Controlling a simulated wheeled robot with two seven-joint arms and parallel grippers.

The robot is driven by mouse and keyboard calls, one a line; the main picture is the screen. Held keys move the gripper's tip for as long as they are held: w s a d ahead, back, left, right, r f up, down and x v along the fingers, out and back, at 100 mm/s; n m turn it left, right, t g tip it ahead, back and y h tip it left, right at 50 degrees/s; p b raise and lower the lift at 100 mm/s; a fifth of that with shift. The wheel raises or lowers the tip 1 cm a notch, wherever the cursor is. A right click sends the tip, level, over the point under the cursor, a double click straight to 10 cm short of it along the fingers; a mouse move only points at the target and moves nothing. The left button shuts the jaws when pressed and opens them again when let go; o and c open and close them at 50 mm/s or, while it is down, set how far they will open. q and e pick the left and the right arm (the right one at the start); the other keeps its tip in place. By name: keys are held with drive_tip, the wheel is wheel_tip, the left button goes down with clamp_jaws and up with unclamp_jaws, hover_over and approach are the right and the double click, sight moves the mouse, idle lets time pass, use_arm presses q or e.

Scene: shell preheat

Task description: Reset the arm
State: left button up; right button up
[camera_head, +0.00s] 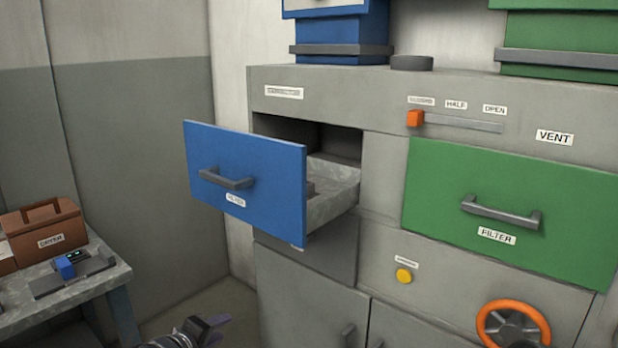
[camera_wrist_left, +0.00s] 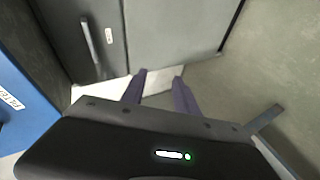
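My left gripper (camera_head: 205,328) shows at the bottom edge of the head view, low in front of the grey cabinet. In the left wrist view its two purple fingers (camera_wrist_left: 160,88) stand apart with nothing between them. The blue filter drawer (camera_head: 245,175) is pulled out of the cabinet above and to the right of the gripper, and the gripper is apart from it. The drawer's front also shows at the left of the wrist view (camera_wrist_left: 22,105). My right gripper is in neither view.
The green filter drawer (camera_head: 510,208) is shut. An orange slider (camera_head: 415,118) sits at the left end of its slot, left of HALF. An orange handwheel (camera_head: 512,322) and yellow button (camera_head: 403,276) are below. A table (camera_head: 75,284) with a brown dryer box (camera_head: 45,230) stands left.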

use_arm(q)
drive_tip(key=s+d+f+m+g, duration=0.1)
drive_tip(key=s+d+f+g, duration=0.15)
drive_tip(key=s+f, duration=0.4)
drive_tip(key=s+d+f+m+g+h, duration=0.1)
drive_tip(key=s+d+f+m, duration=0.1)
drive_tip(key=s+d+f, duration=0.45)
drive_tip(key=s+d+f+m+g, duration=0.15)
drive_tip(key=s+f, duration=0.25)
drive_tip(key=f, duration=0.4)
drive_tip(key=s+d+f+m+g, duration=0.1)
drive_tip(key=s+f+g, duration=0.1)
drive_tip(key=s+f, duration=0.35)
drive_tip(key=s+d+f+m+g+y, duration=0.1)
drive_tip(key=s+f+m+g, duration=0.1)
drive_tip(key=s, duration=0.6)
drive_tip(key=s+f+m+g, duration=0.1)
drive_tip(key=s+f+g, duration=0.15)
drive_tip(key=s, duration=0.45)
wheel_tip(320, 180, up, 14)
drive_tip(key=d+p, duration=0.1)
drive_tip(key=p, duration=1.3)
drive_tip(key=shift+w+d, duration=0.2)
drive_tip(key=shift+w, duration=0.1)
drive_tip(key=shift+f+m, duration=0.1)
drive_tip(key=shift+m, duration=0.15)
